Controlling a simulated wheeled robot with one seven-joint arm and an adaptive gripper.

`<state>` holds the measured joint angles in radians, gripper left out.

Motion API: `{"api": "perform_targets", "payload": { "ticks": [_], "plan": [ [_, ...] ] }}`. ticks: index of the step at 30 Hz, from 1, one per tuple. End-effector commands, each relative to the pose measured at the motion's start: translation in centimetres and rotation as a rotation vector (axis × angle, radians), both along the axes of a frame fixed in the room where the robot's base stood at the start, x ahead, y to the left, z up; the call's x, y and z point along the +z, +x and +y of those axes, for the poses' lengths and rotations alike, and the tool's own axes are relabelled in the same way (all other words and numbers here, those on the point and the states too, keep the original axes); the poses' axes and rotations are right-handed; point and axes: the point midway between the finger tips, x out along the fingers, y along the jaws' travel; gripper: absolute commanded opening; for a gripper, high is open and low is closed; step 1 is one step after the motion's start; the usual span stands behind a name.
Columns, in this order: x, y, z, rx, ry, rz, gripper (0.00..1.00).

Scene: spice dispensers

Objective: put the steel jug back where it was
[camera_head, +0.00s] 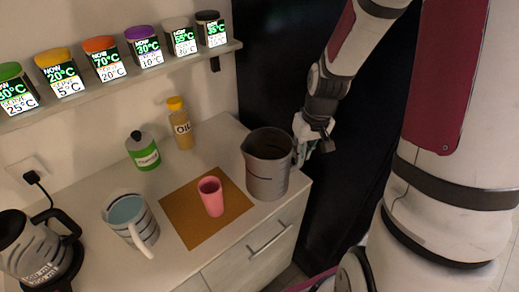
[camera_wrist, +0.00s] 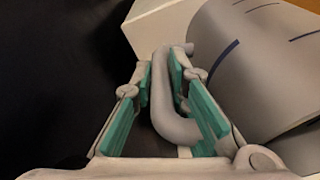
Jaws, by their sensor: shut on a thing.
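The steel jug (camera_head: 266,168) is grey with dark marks and stands upright at the right end of the counter, its handle towards the right. In the wrist view its grey body (camera_wrist: 255,70) fills the right side. My gripper (camera_head: 301,143) is at the handle side of the jug. In the wrist view the teal-padded fingers of my gripper (camera_wrist: 160,85) lie on both sides of the jug's curved handle (camera_wrist: 172,118), shut on it. The head view does not clearly show whether the jug's base touches the counter.
A pink cup (camera_head: 211,197) stands on a brown mat (camera_head: 190,224) left of the jug. A striped pitcher (camera_head: 130,221), a kettle (camera_head: 38,250), a green bottle (camera_head: 143,152) and an oil bottle (camera_head: 180,124) stand further left. A shelf (camera_head: 130,82) holds several spice dispensers above.

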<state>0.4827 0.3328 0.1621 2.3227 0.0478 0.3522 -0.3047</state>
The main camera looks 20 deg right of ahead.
Motion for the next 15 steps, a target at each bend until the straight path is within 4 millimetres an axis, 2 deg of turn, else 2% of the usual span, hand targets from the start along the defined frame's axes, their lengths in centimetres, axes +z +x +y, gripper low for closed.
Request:
{"api": "perform_targets", "payload": {
  "ticks": [15],
  "plan": [
    [-1.0,11.2,0.3,0.002,0.0,-0.002,0.0]
  ]
}}
